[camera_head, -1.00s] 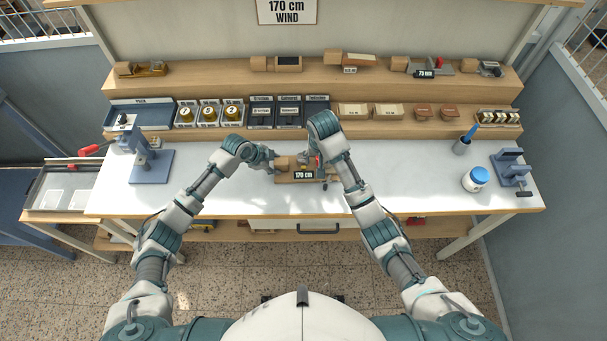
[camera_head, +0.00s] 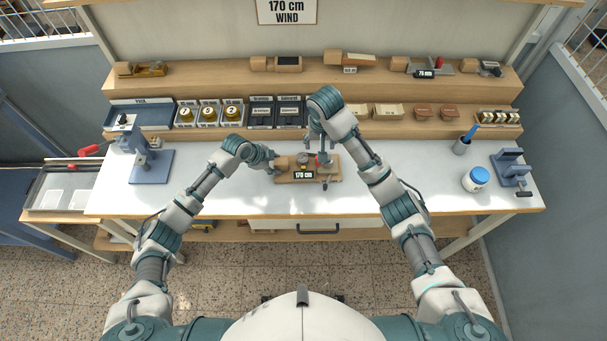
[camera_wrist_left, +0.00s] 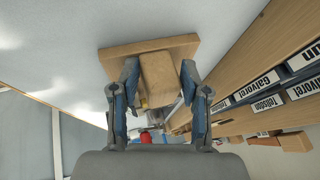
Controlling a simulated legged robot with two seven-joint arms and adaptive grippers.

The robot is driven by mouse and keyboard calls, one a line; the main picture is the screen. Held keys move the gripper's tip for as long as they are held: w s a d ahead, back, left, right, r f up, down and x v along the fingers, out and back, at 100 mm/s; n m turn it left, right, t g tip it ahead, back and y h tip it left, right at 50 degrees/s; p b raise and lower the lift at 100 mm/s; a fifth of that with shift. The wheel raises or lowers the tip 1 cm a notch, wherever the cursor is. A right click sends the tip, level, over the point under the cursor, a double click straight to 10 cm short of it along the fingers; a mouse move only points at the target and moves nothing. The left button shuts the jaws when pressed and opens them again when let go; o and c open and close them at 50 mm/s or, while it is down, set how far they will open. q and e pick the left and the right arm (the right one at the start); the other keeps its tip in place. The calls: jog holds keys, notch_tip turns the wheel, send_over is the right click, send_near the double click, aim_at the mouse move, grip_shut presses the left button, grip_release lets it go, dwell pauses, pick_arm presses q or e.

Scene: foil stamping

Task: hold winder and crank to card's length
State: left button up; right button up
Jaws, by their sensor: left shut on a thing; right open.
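The winder (camera_head: 308,178) is a wooden base with a block at its left end, metal and red parts at its right, and a "170 cm" display on its front. It sits on the white table. My left gripper (camera_head: 272,160) is shut on the wooden block (camera_wrist_left: 158,78), which shows between its fingers in the left wrist view. My right gripper (camera_head: 321,155) is open above the winder's right part, and the crank is too small to make out clearly. The card (camera_head: 287,11) on the back wall reads "170 cm WIND".
A blue press (camera_head: 152,165) stands at the table's left. Shelves with labelled boxes (camera_head: 262,112) run behind.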

pick_arm(q)
jog(key=o, duration=1.2)
jog(key=shift+f, duration=0.1)
pick_arm(e)
jog(key=shift+w, duration=0.1)
pick_arm(q)
jog(key=v, duration=1.2)
jog(key=shift+w+a, duration=0.1)
jog(key=shift+w, duration=0.05)
